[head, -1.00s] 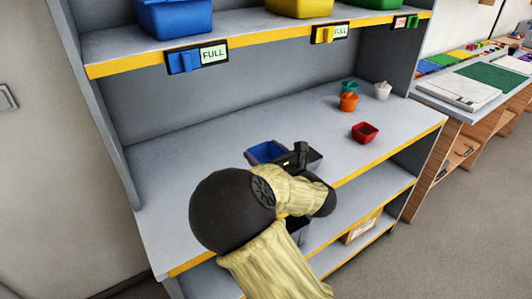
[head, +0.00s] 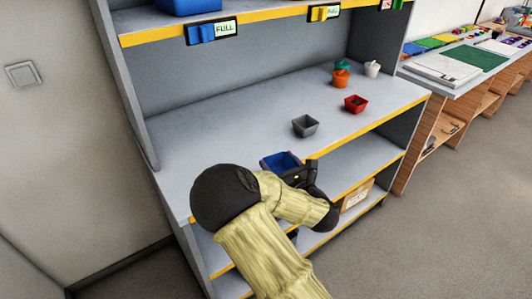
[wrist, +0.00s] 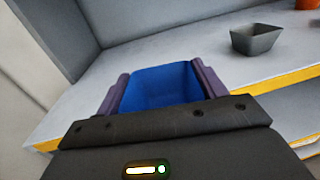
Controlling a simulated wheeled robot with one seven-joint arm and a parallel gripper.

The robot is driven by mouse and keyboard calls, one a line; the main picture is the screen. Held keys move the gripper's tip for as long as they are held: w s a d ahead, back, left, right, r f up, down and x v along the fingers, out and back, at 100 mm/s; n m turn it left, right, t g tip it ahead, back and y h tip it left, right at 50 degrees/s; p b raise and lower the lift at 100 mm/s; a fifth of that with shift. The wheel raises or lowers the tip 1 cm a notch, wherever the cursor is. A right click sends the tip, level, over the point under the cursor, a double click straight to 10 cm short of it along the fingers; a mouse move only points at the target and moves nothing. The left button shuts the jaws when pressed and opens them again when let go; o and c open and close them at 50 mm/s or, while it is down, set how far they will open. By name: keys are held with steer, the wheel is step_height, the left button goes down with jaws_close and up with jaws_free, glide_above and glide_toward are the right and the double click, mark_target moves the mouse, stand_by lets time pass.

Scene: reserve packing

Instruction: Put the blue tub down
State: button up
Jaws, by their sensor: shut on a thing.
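The blue tub (head: 280,161) is in my gripper near the front edge of the grey worktop, partly hidden behind my arm in the head view. In the wrist view the blue tub (wrist: 162,86) sits between the two dark fingers, one on each side of it. My gripper (wrist: 160,92) is shut on the tub. The grey worktop (head: 230,135) lies behind and beyond the tub. I cannot tell whether the tub's base touches anything.
A grey tub (head: 305,126) stands on the worktop to the right of the blue tub, with a red tub (head: 355,104) farther right. Orange (head: 341,78), teal and white tubs stand at the back right. The worktop's left part is clear. A cardboard box (head: 356,195) is on a lower shelf.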

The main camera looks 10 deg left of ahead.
steer(key=w+d+f+m+t+h, duration=0.1)
steer(key=d+f+m+t+h, duration=0.3)
steer(key=d+f, duration=2.1)
steer(key=d+m+h, duration=0.2)
steer(key=m+h, duration=0.2)
steer(key=h, duration=0.3)
steer(key=shift+d+f+h, duration=0.15)
steer(key=shift+f+h, duration=0.2)
steer(key=shift+h, duration=0.05)
steer(key=shift+w, duration=0.1)
